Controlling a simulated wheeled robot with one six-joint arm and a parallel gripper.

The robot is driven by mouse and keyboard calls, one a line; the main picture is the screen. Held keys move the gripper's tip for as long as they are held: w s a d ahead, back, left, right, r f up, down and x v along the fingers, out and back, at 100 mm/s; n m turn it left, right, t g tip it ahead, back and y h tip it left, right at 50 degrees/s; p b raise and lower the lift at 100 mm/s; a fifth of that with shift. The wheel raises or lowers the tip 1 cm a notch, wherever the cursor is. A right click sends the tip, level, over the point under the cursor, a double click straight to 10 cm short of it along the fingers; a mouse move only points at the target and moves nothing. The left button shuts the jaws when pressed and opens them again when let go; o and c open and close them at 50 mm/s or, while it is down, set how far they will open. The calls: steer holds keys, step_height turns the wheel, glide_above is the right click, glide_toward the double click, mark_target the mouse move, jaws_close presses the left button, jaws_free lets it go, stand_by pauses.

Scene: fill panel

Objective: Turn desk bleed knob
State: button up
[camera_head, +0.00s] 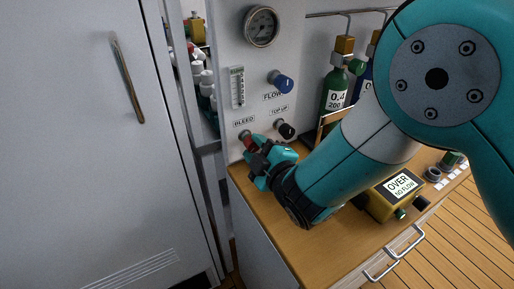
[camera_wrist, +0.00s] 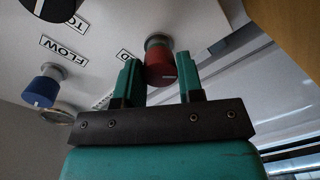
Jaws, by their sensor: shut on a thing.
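The red bleed knob (camera_head: 247,139) is on the white panel (camera_head: 230,52), low at its left, by the BLEED label (camera_head: 243,121). In the wrist view the red knob (camera_wrist: 160,70) sits between my two teal fingers, with a short white mark on its face. My gripper (camera_head: 259,150) reaches it from the right above the desk corner. In the wrist view my gripper (camera_wrist: 160,72) is shut on the knob, one finger on each side. The exact contact points are hard to see.
A black TOP UP knob (camera_head: 286,130) and a blue FLOW knob (camera_head: 281,82) are close by on the panel, below a round gauge (camera_head: 261,26). A green cylinder (camera_head: 336,92) and a yellow OVER box (camera_head: 381,204) stand right. A grey door (camera_head: 85,150) is left.

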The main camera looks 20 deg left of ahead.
steer(key=shift+d+f, duration=0.1)
steer(key=o, duration=0.9)
